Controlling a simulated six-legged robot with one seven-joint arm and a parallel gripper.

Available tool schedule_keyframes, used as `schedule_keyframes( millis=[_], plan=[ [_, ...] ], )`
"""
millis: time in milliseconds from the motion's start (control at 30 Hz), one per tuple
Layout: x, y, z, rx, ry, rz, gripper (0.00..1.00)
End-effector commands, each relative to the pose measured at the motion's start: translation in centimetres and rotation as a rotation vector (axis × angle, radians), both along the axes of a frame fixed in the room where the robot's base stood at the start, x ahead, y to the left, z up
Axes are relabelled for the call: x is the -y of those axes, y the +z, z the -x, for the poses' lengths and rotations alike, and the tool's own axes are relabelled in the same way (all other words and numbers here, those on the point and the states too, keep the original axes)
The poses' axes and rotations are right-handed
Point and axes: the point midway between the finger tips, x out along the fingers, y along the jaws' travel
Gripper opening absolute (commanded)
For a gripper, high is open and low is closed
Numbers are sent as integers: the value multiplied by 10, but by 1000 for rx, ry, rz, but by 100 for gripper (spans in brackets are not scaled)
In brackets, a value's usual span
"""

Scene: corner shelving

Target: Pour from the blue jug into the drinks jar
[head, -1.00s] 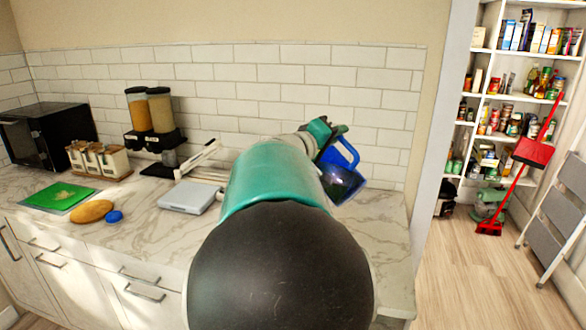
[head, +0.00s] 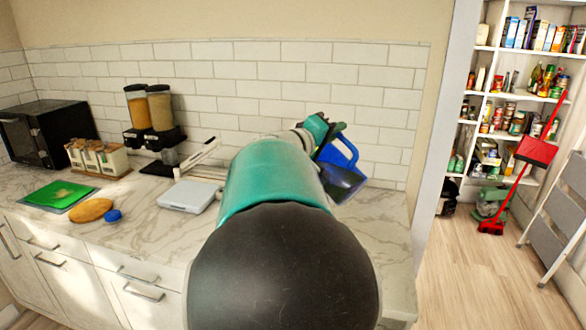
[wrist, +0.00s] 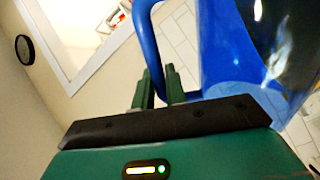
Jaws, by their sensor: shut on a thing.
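The blue jug (head: 352,157) is held tilted over the right end of the counter, in front of the tiled wall. Its lower part looks dark and see-through. My gripper (head: 326,132) is at the jug's upper left in the head view. In the wrist view my gripper (wrist: 160,88) is shut on the handle, and the jug's body (wrist: 225,50) fills the upper right. I cannot make out the drinks jar in either view; my arm covers much of the counter. I cannot tell whether anything is running from the jug.
The marble counter (head: 145,212) holds a grey scale (head: 190,196), a twin dispenser (head: 150,112), a rack of jars (head: 97,158), bread (head: 91,210), a green board (head: 58,194) and a black microwave (head: 48,132). A broom and grey step ladder (head: 558,205) stand at the right.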

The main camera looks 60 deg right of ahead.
Motion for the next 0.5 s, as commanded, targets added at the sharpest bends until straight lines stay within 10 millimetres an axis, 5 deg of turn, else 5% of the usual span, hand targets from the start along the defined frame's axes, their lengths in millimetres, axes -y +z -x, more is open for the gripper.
schedule_keyframes(
  millis=[500],
  plan=[
    [-4, 3, -2, -19, -2, -3, 0]
  ],
)
